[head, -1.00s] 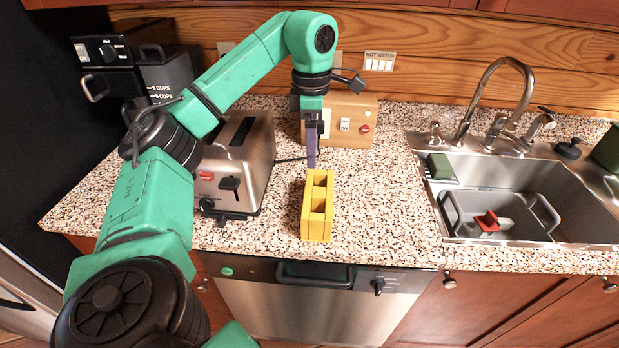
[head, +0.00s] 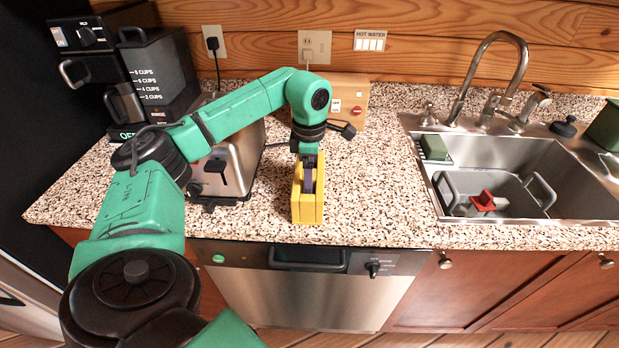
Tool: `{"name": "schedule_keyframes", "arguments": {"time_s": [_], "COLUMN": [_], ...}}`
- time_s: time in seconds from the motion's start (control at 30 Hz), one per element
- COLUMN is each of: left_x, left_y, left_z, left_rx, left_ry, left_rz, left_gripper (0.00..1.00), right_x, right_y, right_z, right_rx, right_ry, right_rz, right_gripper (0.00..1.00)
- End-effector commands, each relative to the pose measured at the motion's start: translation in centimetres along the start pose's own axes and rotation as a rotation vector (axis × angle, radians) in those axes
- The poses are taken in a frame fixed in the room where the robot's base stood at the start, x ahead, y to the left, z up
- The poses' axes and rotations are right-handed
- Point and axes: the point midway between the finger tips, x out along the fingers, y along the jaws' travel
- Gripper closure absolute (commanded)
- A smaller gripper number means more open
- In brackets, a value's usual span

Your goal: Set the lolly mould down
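The lolly mould is a yellow upright block (head: 307,212) with openings in its top. It stands on the speckled counter behind the dishwasher's front edge, right of the toaster. My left gripper (head: 309,180) points down at the mould, with a dark purple-grey finger showing at the mould's top opening. The wrist hides the far part of the mould. Only one finger shows clearly, so I cannot tell whether the gripper is closed on the mould's wall. My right gripper is not in view.
A steel toaster (head: 232,160) stands close left of the mould, and a coffee maker (head: 155,75) is at the back left. A wooden box with switches (head: 352,95) is behind. The sink (head: 500,155) is at the right. Counter between mould and sink (head: 385,190) is clear.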

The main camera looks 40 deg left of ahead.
Motion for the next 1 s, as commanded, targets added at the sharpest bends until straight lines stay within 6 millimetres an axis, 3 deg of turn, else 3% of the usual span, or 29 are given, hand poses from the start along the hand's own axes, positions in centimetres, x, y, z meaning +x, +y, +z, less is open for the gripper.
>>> {"name": "schedule_keyframes", "arguments": {"time_s": [0.03,0.07,0.27,0.57,0.73,0.87,0.97,1.0], "left_x": [0.0,0.0,0.0,-0.2,-1.6,-4.5,-8.3,-10.8], "left_y": [0.0,0.0,0.0,0.1,0.1,0.1,0.1,0.1], "left_z": [0.0,0.0,0.0,0.0,0.1,0.2,0.2,0.1], "left_rx": [0.000,0.000,-0.001,-0.001,-0.001,0.000,0.001,-0.001], "left_ry": [0.000,0.000,0.000,-0.002,-0.004,-0.006,-0.009,-0.008], "left_rz": [0.000,0.000,0.000,0.002,0.004,0.006,0.008,0.007], "left_gripper": [0.15,0.23,0.99,1.00,1.00,1.00,1.00,1.00], "right_x": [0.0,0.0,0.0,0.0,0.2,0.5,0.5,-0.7], "right_y": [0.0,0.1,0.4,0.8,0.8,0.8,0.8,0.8], "right_z": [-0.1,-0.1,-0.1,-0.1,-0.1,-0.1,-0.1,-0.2], "right_rx": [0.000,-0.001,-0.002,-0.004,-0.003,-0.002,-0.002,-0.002], "right_ry": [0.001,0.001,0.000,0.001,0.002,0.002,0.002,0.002], "right_rz": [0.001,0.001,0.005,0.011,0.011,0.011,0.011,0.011], "right_gripper": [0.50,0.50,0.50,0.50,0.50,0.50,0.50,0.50]}}
